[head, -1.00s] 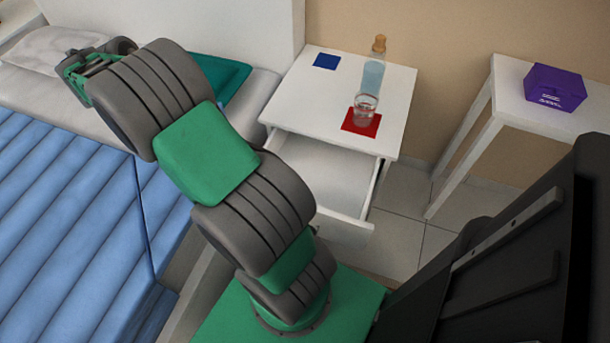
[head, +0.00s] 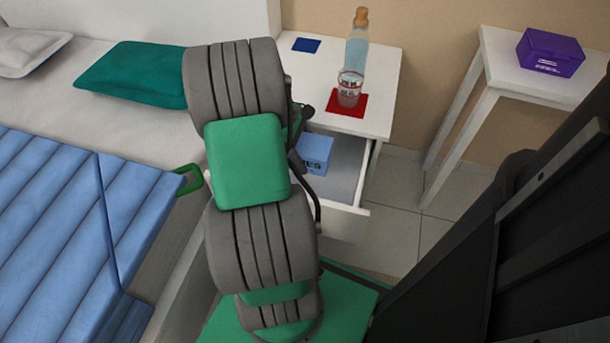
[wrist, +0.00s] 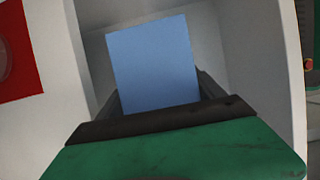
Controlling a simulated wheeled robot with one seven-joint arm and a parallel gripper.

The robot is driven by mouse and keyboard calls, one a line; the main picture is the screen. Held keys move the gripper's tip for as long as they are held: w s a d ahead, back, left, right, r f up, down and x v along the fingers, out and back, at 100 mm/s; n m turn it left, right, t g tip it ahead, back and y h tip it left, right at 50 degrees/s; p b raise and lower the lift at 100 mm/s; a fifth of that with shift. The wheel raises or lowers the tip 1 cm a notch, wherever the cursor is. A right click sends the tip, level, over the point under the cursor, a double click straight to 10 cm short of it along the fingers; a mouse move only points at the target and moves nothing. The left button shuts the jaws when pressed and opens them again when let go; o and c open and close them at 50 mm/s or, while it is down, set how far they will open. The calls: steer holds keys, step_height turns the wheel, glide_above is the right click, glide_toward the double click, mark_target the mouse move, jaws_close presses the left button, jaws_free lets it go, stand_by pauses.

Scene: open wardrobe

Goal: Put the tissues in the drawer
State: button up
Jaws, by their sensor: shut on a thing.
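The tissues are a light blue box with lettering (head: 316,152), seen in the head view inside the open drawer (head: 348,180) of the white nightstand. My gripper (head: 302,145) is at the left of the box, partly hidden by my arm. In the wrist view the blue box (wrist: 155,62) sits between the dark fingers of my gripper (wrist: 157,95), which is shut on it. Pale drawer walls surround the box there. Whether the box touches the drawer bottom cannot be told.
On the nightstand top (head: 385,75) stand a bottle (head: 357,50) and a glass (head: 349,88) on a red square (head: 361,103). A purple box (head: 550,52) sits on a side table at right. The blue-covered bed (head: 70,215) fills the left.

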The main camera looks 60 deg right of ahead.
mark_target(309, 178)
step_height(309, 178, down, 8)
steer(key=b, duration=0.3)
steer(key=shift+f, duration=0.2)
steer(key=o, duration=1.7)
